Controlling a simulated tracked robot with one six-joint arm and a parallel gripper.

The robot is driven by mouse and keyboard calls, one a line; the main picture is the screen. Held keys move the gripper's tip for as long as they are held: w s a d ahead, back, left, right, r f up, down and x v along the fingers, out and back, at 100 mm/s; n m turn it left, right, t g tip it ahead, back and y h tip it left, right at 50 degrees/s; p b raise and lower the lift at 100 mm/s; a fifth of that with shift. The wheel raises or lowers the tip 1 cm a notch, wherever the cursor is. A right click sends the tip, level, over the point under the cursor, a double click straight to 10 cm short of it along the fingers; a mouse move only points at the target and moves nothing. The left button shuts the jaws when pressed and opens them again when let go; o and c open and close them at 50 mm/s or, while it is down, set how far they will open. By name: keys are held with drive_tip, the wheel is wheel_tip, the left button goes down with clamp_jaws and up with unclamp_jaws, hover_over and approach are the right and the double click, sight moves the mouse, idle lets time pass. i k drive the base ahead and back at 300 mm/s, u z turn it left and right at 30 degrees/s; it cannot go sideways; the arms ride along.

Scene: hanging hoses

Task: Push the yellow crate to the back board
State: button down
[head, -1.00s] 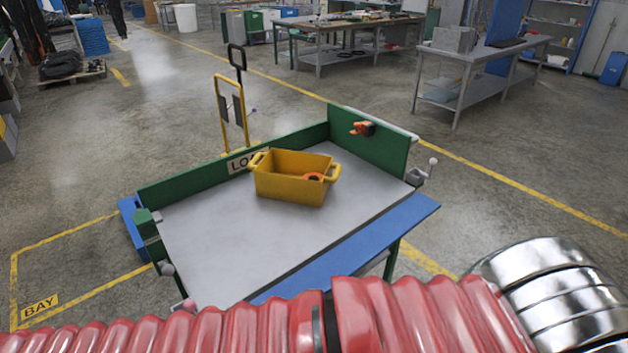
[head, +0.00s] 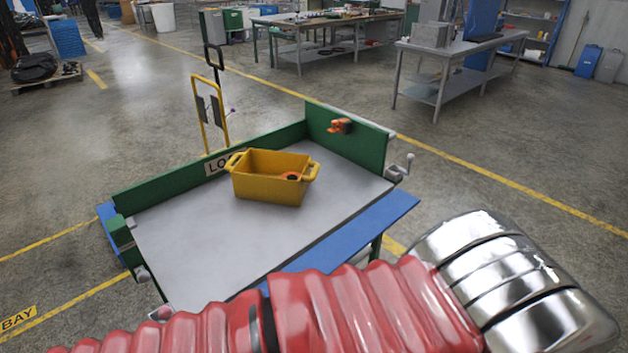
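A yellow crate (head: 272,188) with a handle at each end stands upright on the grey top of a cart-like table (head: 215,238) in the head view. Something orange lies inside it. A low green board (head: 160,178) with a partly hidden label reading "LO" runs along the far side, close behind the crate's left handle. I cannot tell whether they touch. A taller green board (head: 355,145) stands at the right end, apart from the crate, with an orange clamp-like thing (head: 341,126) on it. My gripper is not in view.
A red ribbed hose (head: 370,310) with a shiny metal end (head: 510,285) crosses the foreground and hides the table's near corner. A blue strip (head: 345,238) runs along the near edge. A yellow handled frame (head: 210,115) stands behind. Most of the tabletop is bare.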

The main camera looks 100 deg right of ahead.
sight(256, 177)
drive_tip(key=k, duration=2.35)
drive_tip(key=z, duration=1.7)
drive_tip(key=i, duration=0.55)
drive_tip(key=u, duration=0.05)
